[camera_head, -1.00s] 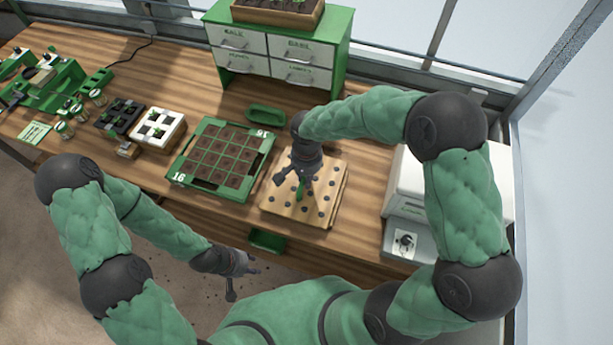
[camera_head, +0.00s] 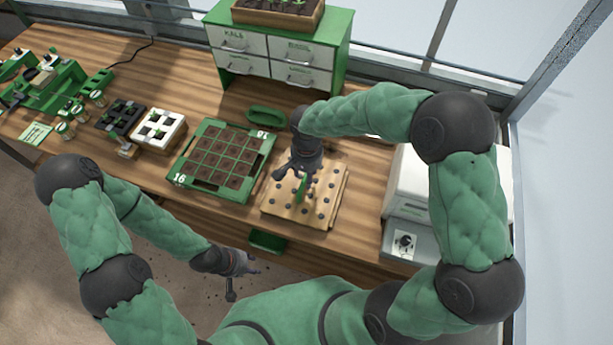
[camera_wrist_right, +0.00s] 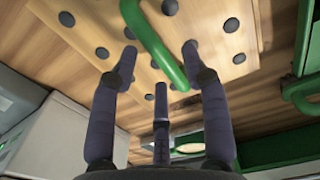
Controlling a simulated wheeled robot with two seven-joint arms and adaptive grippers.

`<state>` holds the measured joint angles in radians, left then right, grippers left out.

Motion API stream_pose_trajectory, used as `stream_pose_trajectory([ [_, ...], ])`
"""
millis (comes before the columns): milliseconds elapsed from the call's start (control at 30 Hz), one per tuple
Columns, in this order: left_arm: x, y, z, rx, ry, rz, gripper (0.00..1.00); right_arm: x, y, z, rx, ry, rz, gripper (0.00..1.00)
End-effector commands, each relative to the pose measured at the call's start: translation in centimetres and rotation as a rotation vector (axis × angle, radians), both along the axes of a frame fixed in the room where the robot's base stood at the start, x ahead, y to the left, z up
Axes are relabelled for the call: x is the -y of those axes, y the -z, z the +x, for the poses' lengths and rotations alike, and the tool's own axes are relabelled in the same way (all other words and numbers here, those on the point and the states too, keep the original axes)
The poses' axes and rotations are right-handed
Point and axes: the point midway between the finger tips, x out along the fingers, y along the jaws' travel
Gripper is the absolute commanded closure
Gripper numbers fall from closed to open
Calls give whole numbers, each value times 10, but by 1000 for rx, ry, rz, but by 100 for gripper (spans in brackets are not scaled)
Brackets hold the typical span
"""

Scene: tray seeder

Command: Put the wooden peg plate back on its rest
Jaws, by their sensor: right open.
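The wooden peg plate (camera_head: 325,212) is a pale square board with rows of dark pegs and a green handle (camera_wrist_right: 160,45). It lies near the table's front edge, right of the green cell tray, with another wooden edge showing along its right side. Whether that edge is the rest, I cannot tell. My right gripper (camera_head: 303,184) is over the plate at the handle. In the right wrist view, its fingers (camera_wrist_right: 160,57) are apart with the handle between and beyond their tips. My left gripper (camera_head: 243,277) is open and empty, low in front of the table, away from the plate.
The green tray (camera_head: 178,181) with dark cells stands close to the plate's left. A white and grey machine (camera_head: 405,225) stands to the right. A small green dish (camera_head: 266,115) and a drawer cabinet (camera_head: 285,48) are behind. Table to the plate's right is clear.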

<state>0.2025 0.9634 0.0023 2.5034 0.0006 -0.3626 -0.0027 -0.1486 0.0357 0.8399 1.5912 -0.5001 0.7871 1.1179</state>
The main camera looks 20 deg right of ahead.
Motion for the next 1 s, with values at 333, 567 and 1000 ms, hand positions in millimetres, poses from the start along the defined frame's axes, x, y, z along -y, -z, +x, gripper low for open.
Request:
stream_pose_trajectory([
  [333, 0, -13, 0, -1, 0, 0, 60, 0, -72, 0, 2, 0, 1, 53],
  [567, 0, -16, 0, -1, 0, 0, 60, 0, -95, -1, -2, 1, 1, 53],
  [1000, 0, -16, 0, -1, 0, 0, 60, 0, -99, -1, -2, 0, 0, 53],
])
